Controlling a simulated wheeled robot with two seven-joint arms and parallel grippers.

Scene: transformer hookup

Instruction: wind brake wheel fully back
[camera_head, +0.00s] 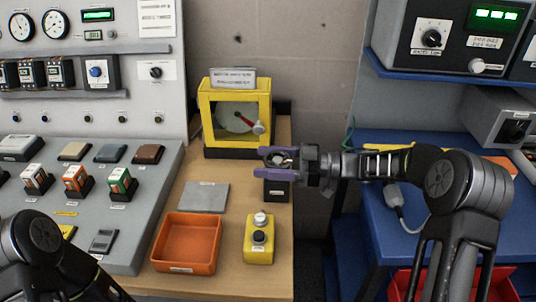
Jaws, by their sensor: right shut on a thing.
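My right gripper (279,164), with purple fingers, reaches in from the right and is shut on a small round metallic part, apparently the brake wheel (281,158). The fingers hide much of it. It sits above a small dark block with a label (277,190) on the wooden bench. Just behind and left stands a yellow-framed case (207,104) with a pale disc (233,121) and a red-handled lever slanting down to the right. My left arm shows at the lower left, but its gripper is out of view.
An orange tray (187,270), a grey plate (204,197) and a yellow button box (259,253) stand on the bench near the gripper. A grey control panel (150,185) is at left. A blue shelf unit (375,215) is at right.

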